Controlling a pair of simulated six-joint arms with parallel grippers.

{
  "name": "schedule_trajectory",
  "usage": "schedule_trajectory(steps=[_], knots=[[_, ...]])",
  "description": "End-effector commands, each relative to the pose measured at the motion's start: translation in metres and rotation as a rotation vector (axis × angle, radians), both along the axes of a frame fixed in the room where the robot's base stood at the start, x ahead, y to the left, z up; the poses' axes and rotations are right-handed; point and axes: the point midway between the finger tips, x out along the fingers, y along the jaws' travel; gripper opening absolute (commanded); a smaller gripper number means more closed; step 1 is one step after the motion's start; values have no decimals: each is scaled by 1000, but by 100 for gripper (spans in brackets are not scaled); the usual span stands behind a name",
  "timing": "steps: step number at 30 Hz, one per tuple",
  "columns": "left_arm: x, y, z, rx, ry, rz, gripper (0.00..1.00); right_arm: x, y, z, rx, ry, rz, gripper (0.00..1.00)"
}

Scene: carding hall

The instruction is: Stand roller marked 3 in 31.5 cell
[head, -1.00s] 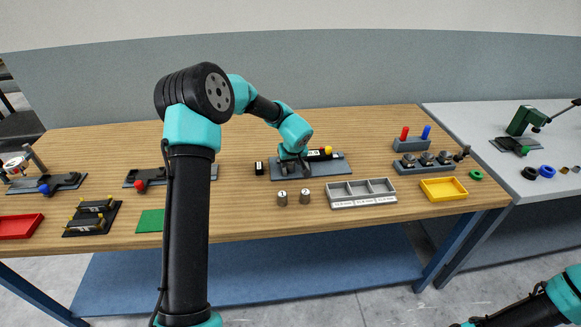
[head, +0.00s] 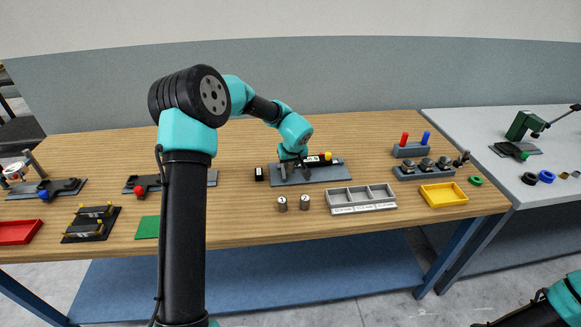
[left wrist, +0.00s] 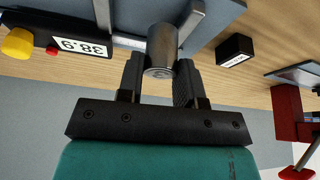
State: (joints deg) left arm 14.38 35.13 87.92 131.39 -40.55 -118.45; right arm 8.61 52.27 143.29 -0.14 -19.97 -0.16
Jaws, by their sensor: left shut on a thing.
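My left gripper (head: 292,168) is shut on a metal roller (left wrist: 161,48), held between its fingers at the measuring gauge (head: 325,175). In the left wrist view the gauge's display (left wrist: 84,46) appears upside down and seems to read 38.9. Two more rollers, a left one (head: 281,204) and a right one (head: 304,202), stand upright on the table in front of the gauge; their top marks are too small to read surely. The grey tray (head: 361,209) with three cells is to their right; its cells look empty and its labels are illegible. My right gripper is out of view.
A small black block (head: 259,174) stands left of the gauge. A yellow tray (head: 444,204) and a grey rack (head: 424,172) are at the right. A green mat (head: 147,228) and black fixture (head: 91,225) lie left. Bare wood separates them.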

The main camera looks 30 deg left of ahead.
Motion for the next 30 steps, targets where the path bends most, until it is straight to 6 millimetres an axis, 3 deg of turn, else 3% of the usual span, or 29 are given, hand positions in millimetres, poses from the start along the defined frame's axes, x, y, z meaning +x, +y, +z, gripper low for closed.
schedule_trajectory(steps=[6, 12, 30], knots=[[1, 0, 42, 1, -5, 1, 4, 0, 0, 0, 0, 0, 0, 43], [1, 0, 69, 1, -2, 1, 4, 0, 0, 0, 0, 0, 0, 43], [0, 0, 75, 1, -1, 0, 4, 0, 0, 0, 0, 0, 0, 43]])
